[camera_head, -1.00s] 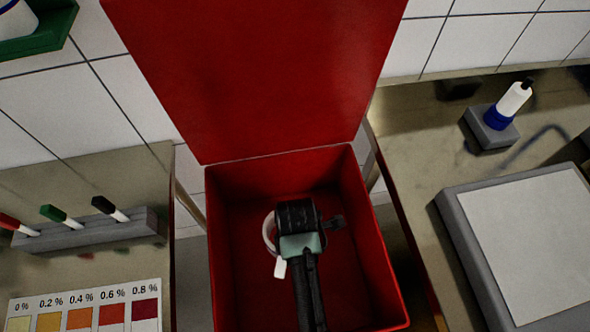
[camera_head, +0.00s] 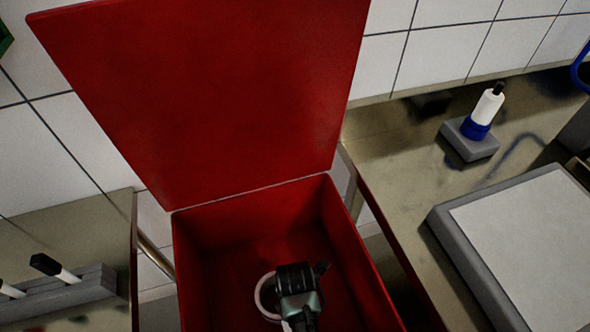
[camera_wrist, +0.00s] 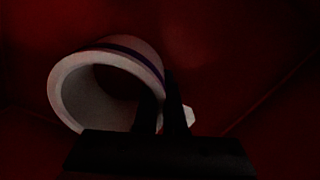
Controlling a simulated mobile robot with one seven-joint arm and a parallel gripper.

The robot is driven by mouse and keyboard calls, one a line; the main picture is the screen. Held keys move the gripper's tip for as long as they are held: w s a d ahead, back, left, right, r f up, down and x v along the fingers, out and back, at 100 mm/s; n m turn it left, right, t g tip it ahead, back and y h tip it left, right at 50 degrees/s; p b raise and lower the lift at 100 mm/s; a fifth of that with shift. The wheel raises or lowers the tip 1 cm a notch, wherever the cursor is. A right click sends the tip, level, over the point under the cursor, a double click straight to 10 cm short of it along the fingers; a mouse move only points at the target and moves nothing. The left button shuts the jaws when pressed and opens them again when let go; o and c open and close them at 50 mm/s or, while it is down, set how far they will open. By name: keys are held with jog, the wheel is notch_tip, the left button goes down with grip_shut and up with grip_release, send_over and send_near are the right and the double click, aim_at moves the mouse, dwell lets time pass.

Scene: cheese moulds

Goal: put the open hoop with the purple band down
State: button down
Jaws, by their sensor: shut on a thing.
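The open hoop with the purple band (camera_wrist: 88,62) is a white ring, and a dark purple stripe runs around its outside in the wrist view. My gripper (camera_wrist: 162,110) is shut on the hoop's wall, with one finger inside the ring and one outside. In the head view the hoop (camera_head: 262,294) shows as a white arc to the left of my gripper (camera_head: 290,300), inside the red bin (camera_head: 362,262). A small white piece (camera_wrist: 189,116) sticks out beside the fingers. I cannot tell whether the hoop touches the bin's floor.
The bin's red lid (camera_head: 215,95) stands open at the back. A right-hand counter carries a grey flat-topped slab (camera_head: 530,250) and a white bottle on a grey block (camera_head: 470,138). A left counter holds a marker rack (camera_head: 70,292). The bin walls surround my gripper.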

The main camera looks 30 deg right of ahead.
jog(key=shift+f, duration=0.45)
jog(key=shift+f, duration=0.1)
jog(key=c, duration=1)
grip_release()
notch_tip(320, 180, up, 12)
jog(key=p, duration=0.3)
